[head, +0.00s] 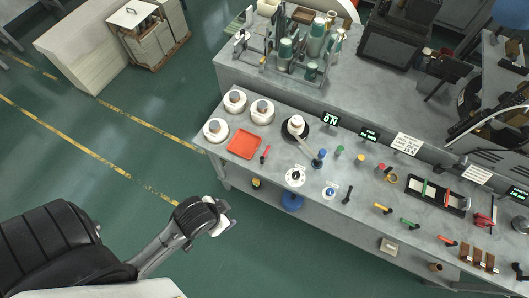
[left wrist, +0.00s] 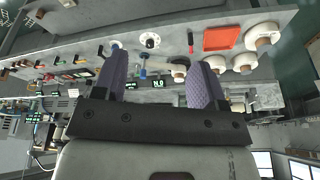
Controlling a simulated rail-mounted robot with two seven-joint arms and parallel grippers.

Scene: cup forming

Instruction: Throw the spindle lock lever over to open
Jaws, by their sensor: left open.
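Several small levers stand on the grey bench (head: 240,187), and I cannot read which one is the spindle lock lever. A red-handled lever (head: 265,154) lies beside the red tray; it also shows in the left wrist view (left wrist: 190,41). A black-handled lever (head: 347,194) is right of the two dials. A white piece (head: 296,124) sits on a dark round disc, with a grey arm running to a blue knob (head: 319,161). My left gripper (head: 224,222) is off the bench's front left edge; in the left wrist view (left wrist: 160,63) its fingers are apart and empty.
White round pots (head: 216,130) and a red tray (head: 243,146) occupy the bench's left end. A white dial (head: 295,177) is near the front edge. More coloured levers and a black tray (head: 437,195) lie to the right. Green floor (head: 120,150) is clear left of the bench.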

